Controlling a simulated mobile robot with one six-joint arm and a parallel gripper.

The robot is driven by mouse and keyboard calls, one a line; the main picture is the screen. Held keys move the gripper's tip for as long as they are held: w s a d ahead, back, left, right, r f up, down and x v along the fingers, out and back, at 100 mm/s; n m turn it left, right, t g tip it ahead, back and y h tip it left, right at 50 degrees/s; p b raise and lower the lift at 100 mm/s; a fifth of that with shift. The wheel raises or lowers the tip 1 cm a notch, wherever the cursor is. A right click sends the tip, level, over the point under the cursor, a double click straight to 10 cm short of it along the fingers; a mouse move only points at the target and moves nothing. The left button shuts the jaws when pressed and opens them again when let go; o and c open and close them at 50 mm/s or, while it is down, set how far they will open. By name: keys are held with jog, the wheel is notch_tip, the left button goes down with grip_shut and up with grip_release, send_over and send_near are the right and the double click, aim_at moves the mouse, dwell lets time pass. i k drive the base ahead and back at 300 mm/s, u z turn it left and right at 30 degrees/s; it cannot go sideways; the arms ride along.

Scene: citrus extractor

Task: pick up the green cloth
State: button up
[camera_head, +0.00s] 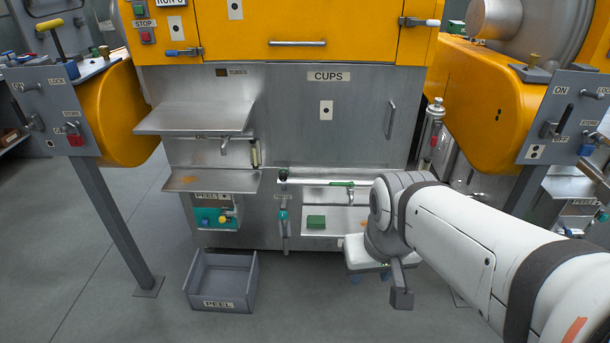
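A small green folded-looking block (316,222), which may be the green cloth, lies on the low metal tray (345,228) under the CUPS panel. A long thin green item (341,184) lies on the narrow ledge above it; I cannot tell whether it is cloth. My white arm comes in from the right. My gripper (401,296) is at its end, right of the green block and apart from it. Only a grey block-like end shows, so its opening is unclear. The arm hides the right part of the tray.
A grey bin marked PEEL (222,281) stands on the floor at left. Metal shelves (197,117) jut out at left. Yellow housings (488,100) and slanted posts flank the machine. The front floor is clear.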

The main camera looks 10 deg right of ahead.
aim_at(313, 222)
jog(key=u, duration=1.45)
jog(key=i, duration=1.2)
jog(key=z, duration=2.75)
jog(key=i, duration=1)
